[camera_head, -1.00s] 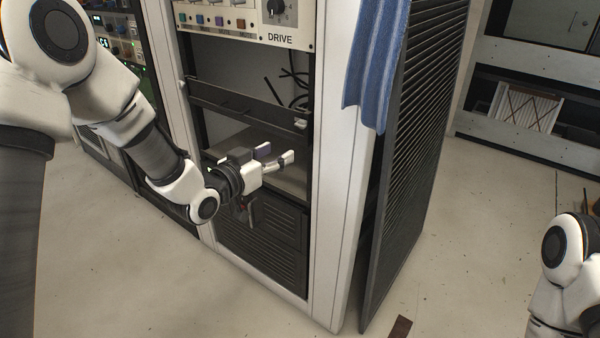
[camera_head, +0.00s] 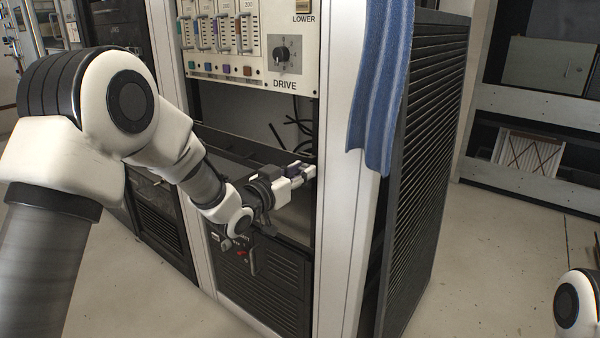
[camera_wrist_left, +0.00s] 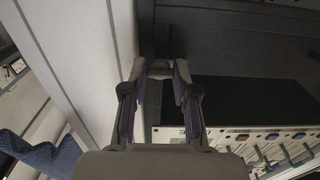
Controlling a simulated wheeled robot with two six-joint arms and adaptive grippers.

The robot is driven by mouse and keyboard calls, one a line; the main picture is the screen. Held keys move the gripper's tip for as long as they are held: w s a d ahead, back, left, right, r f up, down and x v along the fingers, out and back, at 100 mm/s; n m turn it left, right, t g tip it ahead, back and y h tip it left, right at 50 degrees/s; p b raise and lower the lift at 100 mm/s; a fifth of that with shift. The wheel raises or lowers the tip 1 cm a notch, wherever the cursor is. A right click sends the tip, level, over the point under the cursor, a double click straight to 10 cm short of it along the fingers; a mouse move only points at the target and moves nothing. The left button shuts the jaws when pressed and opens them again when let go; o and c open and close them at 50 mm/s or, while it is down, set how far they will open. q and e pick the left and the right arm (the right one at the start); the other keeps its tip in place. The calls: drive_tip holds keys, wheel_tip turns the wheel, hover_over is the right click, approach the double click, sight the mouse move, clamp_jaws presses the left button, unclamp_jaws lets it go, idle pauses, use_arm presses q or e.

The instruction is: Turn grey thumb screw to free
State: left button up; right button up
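My left gripper (camera_head: 306,172) is at the right front post of the open rack, at the right end of a dark horizontal panel. In the left wrist view its two fingertips (camera_wrist_left: 160,70) stand a little apart on either side of a small grey piece (camera_wrist_left: 160,67), which looks like the grey thumb screw. I cannot tell whether the fingers press on it. In the head view the screw is hidden by the gripper. My right gripper is out of view; only part of my right arm shows at the lower right.
The DRIVE panel (camera_head: 262,82) with knob and switches is above the gripper. A blue cloth (camera_head: 380,90) hangs on the rack's white post (camera_head: 340,215), beside a black louvred side panel (camera_head: 425,160). Loose black cables (camera_head: 298,128) hang inside the bay. The floor at right is clear.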

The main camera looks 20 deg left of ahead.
use_arm(q)
clamp_jaws()
drive_tip(key=n+p, duration=0.3)
drive_tip(key=shift+r+p, duration=0.2)
drive_tip(key=shift+p, duration=0.15)
drive_tip(key=n+p, duration=0.4)
drive_tip(key=n, duration=0.1)
drive_tip(key=shift+n+p, duration=0.3)
drive_tip(key=n+p, duration=0.3)
drive_tip(key=n, duration=0.1)
drive_tip(key=shift+n, duration=0.3)
drive_tip(key=n+p, duration=0.2)
drive_tip(key=n, duration=0.2)
drive_tip(key=shift+f+n, duration=0.15)
drive_tip(key=shift+n, duration=0.15)
drive_tip(key=shift+p, duration=0.3)
drive_tip(key=o, duration=1)
unclamp_jaws()
drive_tip(key=shift+f, duration=0.1)
